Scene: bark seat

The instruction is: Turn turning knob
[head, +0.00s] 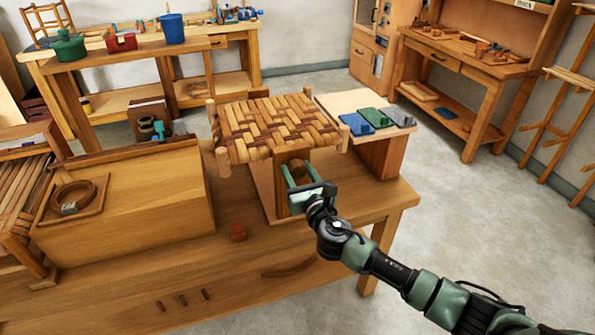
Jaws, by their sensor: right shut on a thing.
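My right gripper (305,190) reaches in from the lower right to the front of the wooden stand under the woven bark seat (270,127). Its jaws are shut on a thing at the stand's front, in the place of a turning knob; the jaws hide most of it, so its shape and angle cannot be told. The upright wooden post (292,159) of the stand shows just above the gripper. The seat has a brown and tan checkered weave and short corner posts. My left gripper is not in view.
Green, blue and grey pads (375,116) lie on a board behind right. Open floor lies right.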

